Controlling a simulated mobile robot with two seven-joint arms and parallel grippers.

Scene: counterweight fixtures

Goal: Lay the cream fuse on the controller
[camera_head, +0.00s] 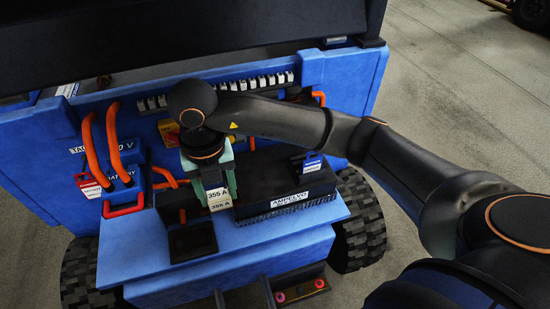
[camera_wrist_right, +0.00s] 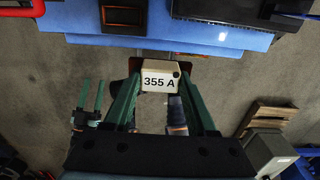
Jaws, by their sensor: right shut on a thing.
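The cream fuse (camera_head: 220,199), a small block marked 355 A, is between the green fingers of my right gripper (camera_head: 214,187). The wrist view shows the fuse (camera_wrist_right: 160,78) with both fingers of that gripper (camera_wrist_right: 161,92) closed on its sides. The controller (camera_head: 270,180), a black finned box labelled AMPELVO, sits on the blue ledge, right of the fuse in the head view. Its edge shows in the wrist view (camera_wrist_right: 225,10), apart from the fuse. My left gripper (camera_wrist_right: 90,102) shows only in the wrist view, its two green fingers apart and empty.
Orange cables (camera_head: 112,142) and a red-tagged connector (camera_head: 91,186) stand left on the blue chassis (camera_head: 345,75). A blue-labelled part (camera_head: 311,162) stands on the controller. A dark square holder (camera_head: 193,241) is at the ledge's front. The controller's top is partly clear.

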